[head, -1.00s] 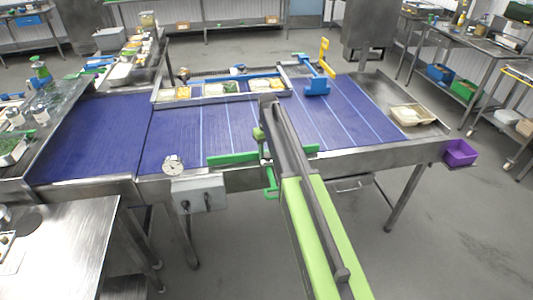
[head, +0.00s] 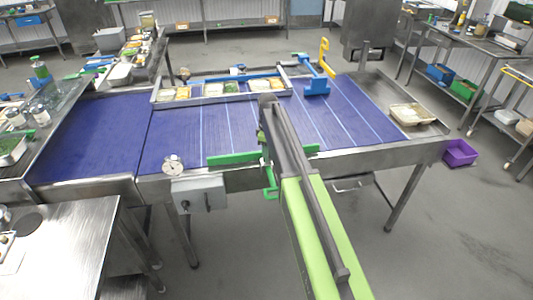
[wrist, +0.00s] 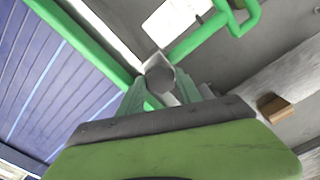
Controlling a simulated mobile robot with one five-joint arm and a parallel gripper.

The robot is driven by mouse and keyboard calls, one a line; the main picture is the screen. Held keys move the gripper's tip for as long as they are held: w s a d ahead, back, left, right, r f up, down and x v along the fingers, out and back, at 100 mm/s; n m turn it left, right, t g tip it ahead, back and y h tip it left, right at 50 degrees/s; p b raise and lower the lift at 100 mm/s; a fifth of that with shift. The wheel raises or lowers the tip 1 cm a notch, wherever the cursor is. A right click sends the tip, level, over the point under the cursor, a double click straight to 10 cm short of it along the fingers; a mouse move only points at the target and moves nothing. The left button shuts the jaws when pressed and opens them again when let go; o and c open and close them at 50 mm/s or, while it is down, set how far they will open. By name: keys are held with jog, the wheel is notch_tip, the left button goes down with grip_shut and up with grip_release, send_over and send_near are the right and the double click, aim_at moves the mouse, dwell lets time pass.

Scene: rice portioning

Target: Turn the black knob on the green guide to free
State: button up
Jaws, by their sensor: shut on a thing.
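The green guide (head: 232,158) lies along the near edge of the blue conveyor (head: 181,140). In the wrist view its long green bar (wrist: 84,45) runs diagonally at upper left. The black knob (wrist: 159,76) shows as a dark grey round end on a pale metal clamp, beside the green bar. My gripper (wrist: 163,90) has one finger on each side of the knob and is shut on it. In the head view my arm covers the knob and most of my gripper. I cannot read which setting the knob is at.
A green bent handle (head: 271,183) hangs below the guide, close to my arm. A grey control box (head: 199,195) and a round dial (head: 172,164) sit to its left. A tray (head: 411,114) sits at right.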

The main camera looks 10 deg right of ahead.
jog(key=shift+n, duration=0.6)
jog(key=o, duration=1.4)
jog(key=shift+c, duration=0.2)
notch_tip(320, 180, up, 18)
jog(key=p, duration=1.7)
jog(key=shift+f, duration=0.25)
